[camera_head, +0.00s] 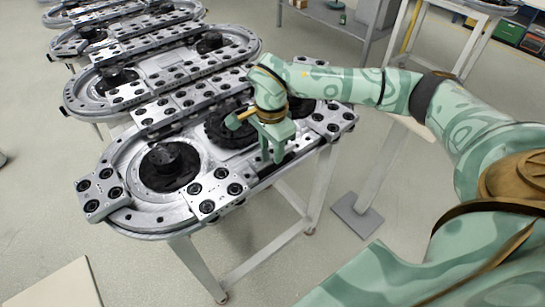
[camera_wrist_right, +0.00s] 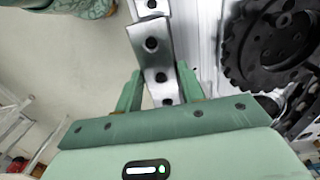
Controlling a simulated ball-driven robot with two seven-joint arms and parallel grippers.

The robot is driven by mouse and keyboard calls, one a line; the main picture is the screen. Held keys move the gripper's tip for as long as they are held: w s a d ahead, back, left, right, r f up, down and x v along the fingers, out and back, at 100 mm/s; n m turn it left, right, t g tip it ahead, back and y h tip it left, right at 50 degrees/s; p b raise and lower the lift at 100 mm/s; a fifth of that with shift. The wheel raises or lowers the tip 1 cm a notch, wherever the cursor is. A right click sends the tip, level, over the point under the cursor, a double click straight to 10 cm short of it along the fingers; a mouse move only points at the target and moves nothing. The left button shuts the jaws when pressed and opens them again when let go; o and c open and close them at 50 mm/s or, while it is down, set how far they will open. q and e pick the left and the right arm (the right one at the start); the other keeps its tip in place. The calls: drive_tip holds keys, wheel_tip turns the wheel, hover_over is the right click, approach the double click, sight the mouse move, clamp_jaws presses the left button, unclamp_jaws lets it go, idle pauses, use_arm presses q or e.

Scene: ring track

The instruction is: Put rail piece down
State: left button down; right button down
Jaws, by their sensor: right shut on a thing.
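My right gripper (camera_head: 277,155) is over the right-hand front edge of the nearest ring track (camera_head: 150,222), pointing down. In the wrist view the two green fingers (camera_wrist_right: 159,92) are shut on a narrow grey metal rail piece (camera_wrist_right: 160,76) with black round holes. The rail piece lies in line with the track's straight edge, at or very close to it; I cannot tell whether it rests fully on the track. In the head view the gripper mostly hides the held piece. My left gripper is not in view.
Dark toothed wheels (camera_head: 170,165) sit inside the track; one is close to the right finger in the wrist view (camera_wrist_right: 268,45). Carriage plates with black rollers (camera_head: 102,193) line the track. More ring tracks (camera_head: 95,92) stand behind.

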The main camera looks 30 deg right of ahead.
drive_tip(key=shift+w+d+f, duration=0.35)
drive_tip(key=shift+d+f, duration=0.1)
drive_tip(key=shift+f, duration=0.25)
wheel_tip(320, 180, down, 3)
drive_tip(key=shift+s+f+b, duration=0.15)
drive_tip(key=shift+b, duration=0.55)
drive_tip(key=shift+s, duration=0.1)
drive_tip(key=c, duration=1)
unclamp_jaws()
drive_tip(key=shift+f, duration=0.2)
drive_tip(key=shift+o, duration=0.7)
drive_tip(key=shift+w+d, duration=0.15)
drive_tip(key=shift+w, duration=0.15)
drive_tip(key=shift+r, duration=0.25)
wheel_tip(320, 180, up, 12)
drive_tip(key=p, duration=0.3)
